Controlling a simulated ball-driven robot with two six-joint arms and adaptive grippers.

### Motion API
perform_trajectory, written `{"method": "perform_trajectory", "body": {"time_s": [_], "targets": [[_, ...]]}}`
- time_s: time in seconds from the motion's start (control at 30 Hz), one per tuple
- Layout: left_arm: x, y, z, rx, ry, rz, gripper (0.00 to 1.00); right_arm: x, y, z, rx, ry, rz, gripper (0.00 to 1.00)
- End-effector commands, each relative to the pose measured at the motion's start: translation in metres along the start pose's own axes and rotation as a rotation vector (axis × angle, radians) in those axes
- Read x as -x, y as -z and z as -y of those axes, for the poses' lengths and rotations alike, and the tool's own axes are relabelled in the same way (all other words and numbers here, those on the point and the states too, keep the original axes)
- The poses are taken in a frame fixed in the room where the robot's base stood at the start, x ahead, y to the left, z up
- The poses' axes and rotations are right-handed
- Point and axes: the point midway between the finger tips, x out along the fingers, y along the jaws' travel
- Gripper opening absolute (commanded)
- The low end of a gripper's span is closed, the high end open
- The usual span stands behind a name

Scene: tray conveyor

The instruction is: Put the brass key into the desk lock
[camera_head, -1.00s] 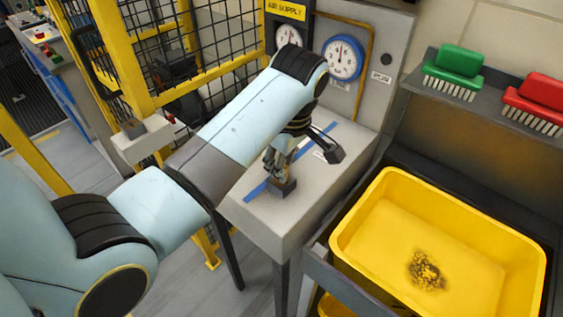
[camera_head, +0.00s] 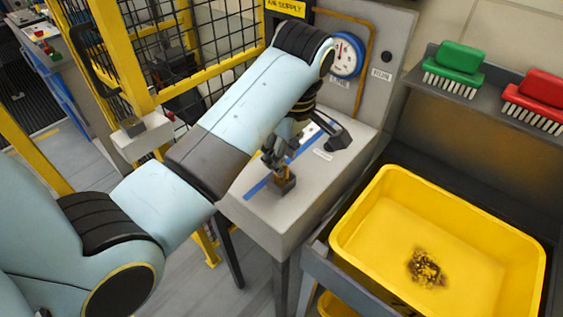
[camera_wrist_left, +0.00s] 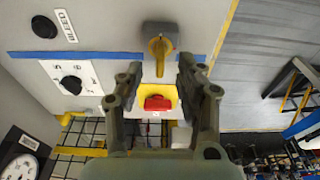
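A brass key (camera_wrist_left: 157,55) is at a dark grey block, the desk lock (camera_wrist_left: 172,30), on the grey desk beside the blue strip. In the head view the key (camera_head: 284,175) shows upright at the top of the lock (camera_head: 283,186). How deep it sits I cannot tell. My left gripper (camera_wrist_left: 160,66) is open, its two fingers apart on either side of the key's line with nothing held between them. In the head view the left gripper (camera_head: 272,162) is just above and beside the key. My right gripper is not in view.
A red knob on a yellow plate (camera_wrist_left: 157,103) and a black dial (camera_wrist_left: 71,84) are on the desk's surroundings. A gauge panel (camera_head: 345,55) rises behind the desk. A yellow bin (camera_head: 385,230) stands to the right, and a yellow mesh fence (camera_head: 130,60) to the left.

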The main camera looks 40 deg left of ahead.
Motion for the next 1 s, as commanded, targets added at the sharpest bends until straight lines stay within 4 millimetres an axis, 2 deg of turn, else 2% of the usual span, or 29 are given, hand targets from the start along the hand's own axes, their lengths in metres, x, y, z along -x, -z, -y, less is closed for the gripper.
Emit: {"method": "perform_trajectory", "body": {"time_s": [0.1, 0.3, 0.87, 0.97, 1.0], "targets": [[0.021, 0.000, -0.001, 0.001, -0.003, 0.000, 0.37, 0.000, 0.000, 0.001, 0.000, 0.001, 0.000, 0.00], [0.039, 0.000, 0.000, 0.000, 0.000, 0.000, 0.37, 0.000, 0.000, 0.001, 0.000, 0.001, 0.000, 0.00], [0.040, 0.000, 0.001, -0.004, 0.000, -0.001, 0.37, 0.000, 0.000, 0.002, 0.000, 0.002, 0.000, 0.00], [0.033, 0.003, 0.013, -0.072, -0.012, -0.003, 0.37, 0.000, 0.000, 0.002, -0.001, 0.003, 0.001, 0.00], [0.029, 0.005, 0.023, -0.135, -0.022, -0.007, 0.37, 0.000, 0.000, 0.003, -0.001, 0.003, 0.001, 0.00]]}}
